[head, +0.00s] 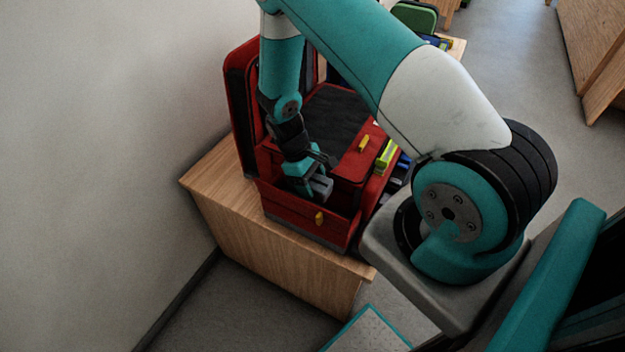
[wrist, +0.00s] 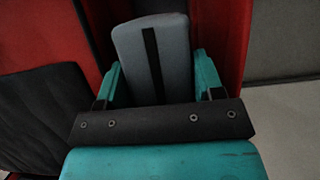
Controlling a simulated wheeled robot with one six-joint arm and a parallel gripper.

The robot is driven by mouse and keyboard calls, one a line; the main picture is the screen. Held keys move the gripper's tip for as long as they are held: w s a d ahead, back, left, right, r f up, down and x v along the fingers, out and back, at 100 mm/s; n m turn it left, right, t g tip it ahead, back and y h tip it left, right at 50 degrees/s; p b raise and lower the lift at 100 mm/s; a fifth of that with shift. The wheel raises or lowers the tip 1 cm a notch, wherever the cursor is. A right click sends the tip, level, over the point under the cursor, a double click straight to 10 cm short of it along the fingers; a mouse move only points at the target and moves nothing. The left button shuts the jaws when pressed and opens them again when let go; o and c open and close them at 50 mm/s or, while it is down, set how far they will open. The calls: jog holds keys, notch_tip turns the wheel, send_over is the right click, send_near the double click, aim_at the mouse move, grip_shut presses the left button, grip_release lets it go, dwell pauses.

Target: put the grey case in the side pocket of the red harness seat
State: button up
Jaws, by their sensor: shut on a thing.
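The grey case (wrist: 180,55), with a dark stripe down it, stands between the two teal fingers of my gripper (wrist: 158,85) in the wrist view. My gripper is shut on it. In the head view my gripper (head: 308,180) points down at the open side pocket (head: 335,221) of the red harness seat (head: 240,100). The grey case (head: 321,187) is at the pocket's mouth, with red fabric close around it. Its lower end is hidden, so I cannot tell how deep it sits or whether it touches the pocket.
The seat stands on a wooden bench (head: 285,262) beside a pale wall (head: 90,150). Yellow tabs (head: 363,144) show on the seat, with a yellow-green item (head: 386,156) to its right. A green-topped thing (head: 416,15) is behind. Grey floor (head: 500,60) is open at the back right.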

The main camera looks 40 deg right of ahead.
jog(key=o, duration=1)
jog(key=shift+w+d, duration=0.1)
jog(key=shift+w+r, duration=0.3)
jog(key=shift+r, duration=0.25)
jog(key=v, duration=0.5)
jog(key=b+v, duration=0.1)
jog(key=v, duration=0.4)
jog(key=b+v, duration=0.1)
jog(key=v, duration=0.5)
jog(key=shift+s+a+r, duration=0.15)
jog(key=shift+s+a, duration=0.1)
jog(key=shift+a, duration=0.05)
